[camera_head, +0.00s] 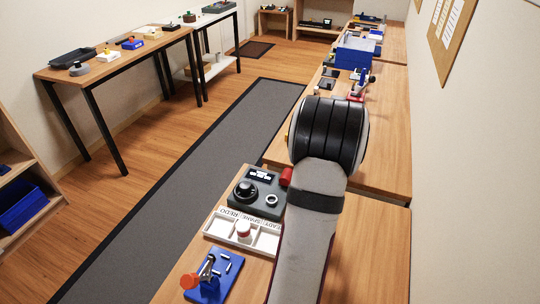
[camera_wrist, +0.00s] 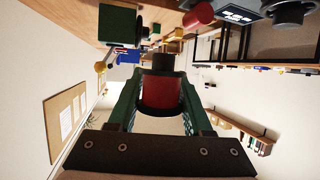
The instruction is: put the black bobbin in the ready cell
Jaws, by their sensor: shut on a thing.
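My gripper (camera_wrist: 161,92) shows in the wrist view with its green fingers shut on the black bobbin (camera_wrist: 162,93), a spool with black flanges and a dark red middle. It is held up in the air. In the head view my own arm hides the gripper and the bobbin. The white tray (camera_head: 258,250) is in the head view at the lower middle, with three labelled cells. A white bobbin with red (camera_head: 243,229) is in the middle cell.
A dark control box (camera_head: 262,194) with a black knob stands behind the tray, with a red cylinder (camera_head: 286,176) at its right. A blue fixture (camera_head: 213,279) with an orange knob is in front. More benches stand along the left wall and farther back.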

